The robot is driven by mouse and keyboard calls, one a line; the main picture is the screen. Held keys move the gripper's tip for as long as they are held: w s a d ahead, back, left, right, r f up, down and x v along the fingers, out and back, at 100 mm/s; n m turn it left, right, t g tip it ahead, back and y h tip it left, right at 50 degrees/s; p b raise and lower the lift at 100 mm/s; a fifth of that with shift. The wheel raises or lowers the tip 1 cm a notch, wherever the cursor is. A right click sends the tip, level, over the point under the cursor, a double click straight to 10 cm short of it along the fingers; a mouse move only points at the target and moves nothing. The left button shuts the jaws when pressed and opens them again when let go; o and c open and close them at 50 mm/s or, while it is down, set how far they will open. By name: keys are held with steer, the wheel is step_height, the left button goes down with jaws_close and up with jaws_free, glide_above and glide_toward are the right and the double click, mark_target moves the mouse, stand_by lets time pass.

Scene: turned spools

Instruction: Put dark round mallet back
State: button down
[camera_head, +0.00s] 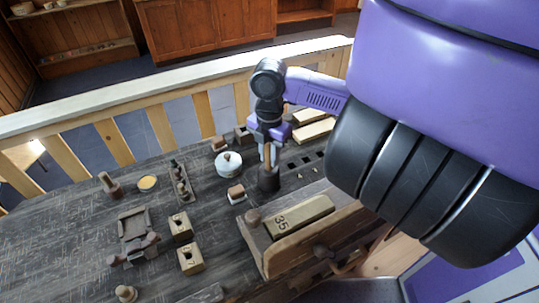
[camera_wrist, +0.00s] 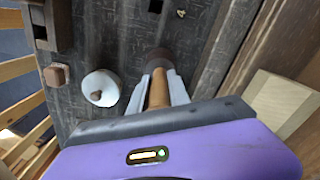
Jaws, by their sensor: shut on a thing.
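The dark round mallet (camera_head: 269,181) has a dark head and a wooden handle. It is upright, head down, on or just above the bench; I cannot tell if it touches. My gripper (camera_head: 268,152) is above it, shut on the handle. In the wrist view the handle (camera_wrist: 159,92) runs between the two pale fingers of my gripper (camera_wrist: 161,82), with the dark head (camera_wrist: 158,58) beyond the fingertips. Part of the handle is hidden by the fingers.
A white lidded pot (camera_head: 229,167) stands left of the mallet. A block marked 35 (camera_head: 300,217) lies to the front right. Dark square holes (camera_head: 305,160) are right of the mallet. Numbered blocks (camera_head: 191,258) and a dark wooden tray (camera_head: 134,224) are front left. A railing (camera_head: 180,85) runs behind.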

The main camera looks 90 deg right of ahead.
steer(key=shift+f, duration=0.15)
steer(key=c, duration=1.2)
jaws_free()
steer(key=shift+c, duration=0.2)
step_height(320, 180, up, 12)
steer(key=shift+r+b, duration=0.2)
steer(key=shift+b, duration=0.3)
